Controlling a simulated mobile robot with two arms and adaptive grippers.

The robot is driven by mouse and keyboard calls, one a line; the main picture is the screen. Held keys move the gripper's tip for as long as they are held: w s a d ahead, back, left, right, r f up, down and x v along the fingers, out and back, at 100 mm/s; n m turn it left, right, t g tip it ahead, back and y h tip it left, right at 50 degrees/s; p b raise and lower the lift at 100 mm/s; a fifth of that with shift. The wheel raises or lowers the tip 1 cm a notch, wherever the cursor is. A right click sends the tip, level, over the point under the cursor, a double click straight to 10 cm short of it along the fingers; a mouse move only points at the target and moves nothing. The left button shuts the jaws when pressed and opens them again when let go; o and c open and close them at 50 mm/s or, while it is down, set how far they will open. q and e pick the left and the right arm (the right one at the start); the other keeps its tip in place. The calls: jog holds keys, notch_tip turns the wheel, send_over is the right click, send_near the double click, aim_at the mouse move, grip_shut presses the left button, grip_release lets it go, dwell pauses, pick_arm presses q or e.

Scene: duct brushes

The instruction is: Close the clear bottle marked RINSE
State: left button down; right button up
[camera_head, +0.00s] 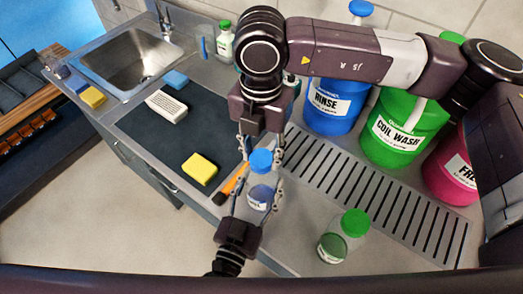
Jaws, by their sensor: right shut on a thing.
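A small clear bottle (260,197) with bluish liquid and a white label stands upright in the middle; its label is too small to read. A blue cap (261,160) is right at its mouth; I cannot tell whether it is fully seated. My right gripper (261,155) reaches in from above, its fingers shut on the blue cap. My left gripper (257,191) comes from the near side, with a finger on each side of the bottle body, holding it.
A green-capped clear bottle (345,236) stands to the right. Behind are a slotted drain (370,195) and large blue RINSE (334,104), green COIL WASH (404,128) and pink containers. A yellow sponge (200,169) and an orange-handled brush (233,183) lie left. A sink (135,56) is at far left.

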jog(key=m, duration=0.5)
jog(key=shift+m, duration=0.4)
jog(key=m, duration=0.6)
jog(key=o, duration=0.7)
jog(key=shift+r, duration=2.3)
jog(key=shift+c, duration=0.4)
